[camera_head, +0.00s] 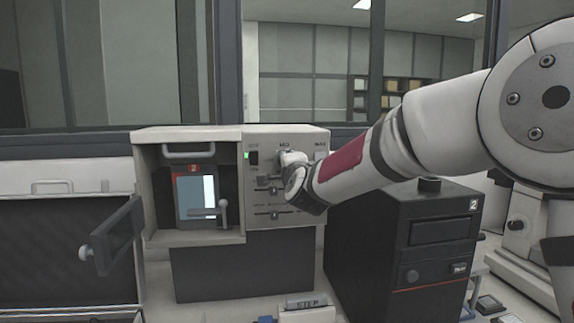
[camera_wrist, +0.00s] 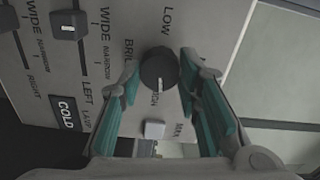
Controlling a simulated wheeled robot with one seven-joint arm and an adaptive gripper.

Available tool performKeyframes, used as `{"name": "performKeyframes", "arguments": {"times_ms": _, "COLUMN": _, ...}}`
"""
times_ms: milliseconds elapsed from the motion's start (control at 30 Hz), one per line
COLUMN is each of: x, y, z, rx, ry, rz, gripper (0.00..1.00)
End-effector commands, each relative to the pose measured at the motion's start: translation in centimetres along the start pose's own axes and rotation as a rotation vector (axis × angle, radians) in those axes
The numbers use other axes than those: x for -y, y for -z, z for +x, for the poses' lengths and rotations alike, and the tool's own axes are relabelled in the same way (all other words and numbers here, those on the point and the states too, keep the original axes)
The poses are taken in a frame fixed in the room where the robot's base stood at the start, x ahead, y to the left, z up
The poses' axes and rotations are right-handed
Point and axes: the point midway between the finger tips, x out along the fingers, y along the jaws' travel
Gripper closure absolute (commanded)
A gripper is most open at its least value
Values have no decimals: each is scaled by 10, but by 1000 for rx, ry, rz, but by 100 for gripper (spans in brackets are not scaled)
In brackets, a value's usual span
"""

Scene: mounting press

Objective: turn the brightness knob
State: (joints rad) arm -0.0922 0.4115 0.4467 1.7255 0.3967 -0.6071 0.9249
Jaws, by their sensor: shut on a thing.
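The brightness knob (camera_wrist: 158,66) is a round black dial with a white pointer line, on the pale control panel (camera_wrist: 110,15). In the wrist view it sits between the teal-padded fingers of my gripper (camera_wrist: 160,78), which is shut on it. Its pointer line faces roughly down in that view. Labels LOW and MAX are printed near it, and other lettering is partly hidden by the fingers. In the head view my gripper (camera_head: 293,160) is at the upper part of the press panel (camera_head: 310,152), and the knob is hidden behind it.
The panel has slider controls (camera_wrist: 68,28) and a small white button (camera_wrist: 154,129) below the knob. Left of the panel is an open chamber (camera_head: 197,198) with a hinged door (camera_head: 112,237) swung out. A black computer case (camera_head: 400,245) stands under my arm, close to it.

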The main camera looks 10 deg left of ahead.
Motion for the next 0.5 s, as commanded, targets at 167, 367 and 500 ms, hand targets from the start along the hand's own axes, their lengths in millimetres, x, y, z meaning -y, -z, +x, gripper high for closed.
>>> {"name": "performKeyframes", "arguments": {"times_ms": 167, "x": -1, "y": 1, "z": 0, "rx": -2, "ry": -2, "rz": 1, "gripper": 60}}
{"name": "performKeyframes", "arguments": {"times_ms": 367, "x": -1, "y": 0, "z": 0, "rx": -1, "ry": -1, "rz": 0, "gripper": 49}}
{"name": "performKeyframes", "arguments": {"times_ms": 500, "x": 0, "y": 0, "z": 0, "rx": 0, "ry": -1, "rz": 0, "gripper": 49}}
